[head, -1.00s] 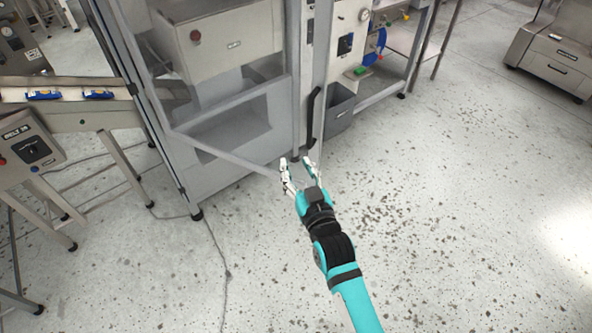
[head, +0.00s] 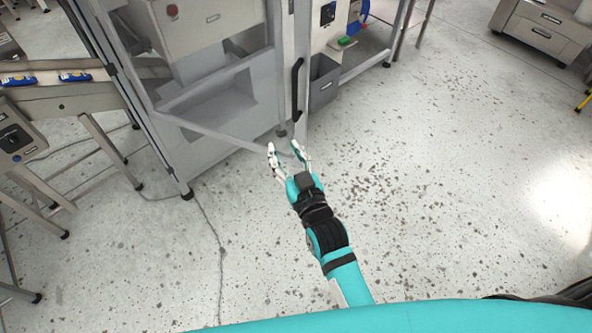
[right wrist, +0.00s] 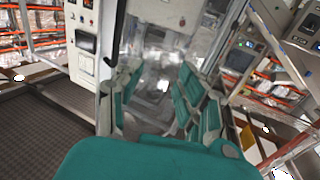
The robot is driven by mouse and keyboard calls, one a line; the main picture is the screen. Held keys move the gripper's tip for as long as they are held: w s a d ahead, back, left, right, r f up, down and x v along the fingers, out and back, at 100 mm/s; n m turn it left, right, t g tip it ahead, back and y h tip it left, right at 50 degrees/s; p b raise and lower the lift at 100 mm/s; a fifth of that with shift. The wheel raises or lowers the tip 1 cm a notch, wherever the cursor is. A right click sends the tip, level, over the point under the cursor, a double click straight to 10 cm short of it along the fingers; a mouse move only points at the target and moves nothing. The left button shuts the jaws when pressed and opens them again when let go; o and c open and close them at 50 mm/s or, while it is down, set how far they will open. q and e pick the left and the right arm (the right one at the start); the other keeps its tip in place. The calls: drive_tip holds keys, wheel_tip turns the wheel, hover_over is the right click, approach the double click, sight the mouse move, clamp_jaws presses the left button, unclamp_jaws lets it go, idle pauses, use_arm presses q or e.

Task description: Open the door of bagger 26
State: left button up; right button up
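The bagger, a tall grey-framed machine (head: 188,195), stands at upper left in the head view; no number on it is readable. Its see-through door (head: 235,105) appears closed, though its edge is hard to make out. A black upright handle (head: 297,90) is on the right side of the door front. My right gripper (head: 285,150) is open and empty, below the handle in the picture and apart from it. In the right wrist view its green fingers (right wrist: 155,88) are spread, with the clear panel beyond them. My left gripper is out of view.
A conveyor (head: 60,97) with blue packs (head: 75,76) and a control box (head: 14,138) stand at left. A grey bin (head: 323,82) is just right of the handle. A steel cabinet (head: 545,30) is at upper right. The speckled floor (head: 430,190) is clear.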

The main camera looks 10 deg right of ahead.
drive_tip(key=v, duration=1)
drive_tip(key=shift+d, duration=0.1)
